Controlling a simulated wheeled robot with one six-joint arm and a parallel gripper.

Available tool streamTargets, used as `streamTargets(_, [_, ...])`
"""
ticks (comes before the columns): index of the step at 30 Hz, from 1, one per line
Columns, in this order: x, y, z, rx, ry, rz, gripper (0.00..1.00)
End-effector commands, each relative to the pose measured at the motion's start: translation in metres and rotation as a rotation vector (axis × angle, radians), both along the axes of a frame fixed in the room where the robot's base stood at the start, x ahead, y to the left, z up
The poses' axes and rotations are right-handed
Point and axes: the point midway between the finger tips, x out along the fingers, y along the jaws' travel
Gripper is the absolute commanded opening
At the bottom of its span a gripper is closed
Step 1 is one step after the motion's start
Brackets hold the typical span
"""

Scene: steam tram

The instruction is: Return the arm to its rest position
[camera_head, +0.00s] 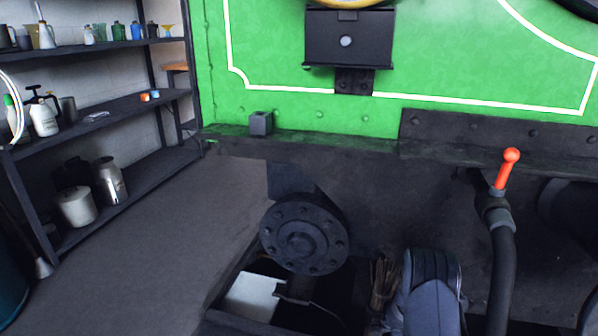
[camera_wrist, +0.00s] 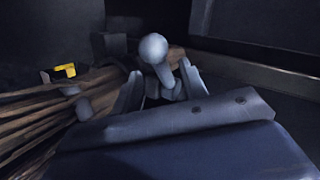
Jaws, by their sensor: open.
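My arm (camera_head: 430,295) shows at the bottom of the head view, low in front of the green tram. Its gripper is hidden in that view. In the wrist view my gripper (camera_wrist: 161,74) is open, its two grey fingers spread apart. A grey ball-ended lever or knob (camera_wrist: 153,48) shows at the gap between the fingers. I cannot tell whether it touches them.
A bundle of sticks (camera_head: 383,282) stands close left of my arm and also fills the left of the wrist view (camera_wrist: 60,112). A round buffer (camera_head: 303,236) is farther left. A hose with a red-handled valve (camera_head: 507,170) is at right. Open floor (camera_head: 130,255) lies left.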

Motion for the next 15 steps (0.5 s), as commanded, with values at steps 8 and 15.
streamTargets(8, [0.015,-0.01,-0.03,0.001,0.0,-0.002,0.41])
streamTargets(15, [0.021,-0.014,-0.041,0.0,0.0,-0.001,0.41])
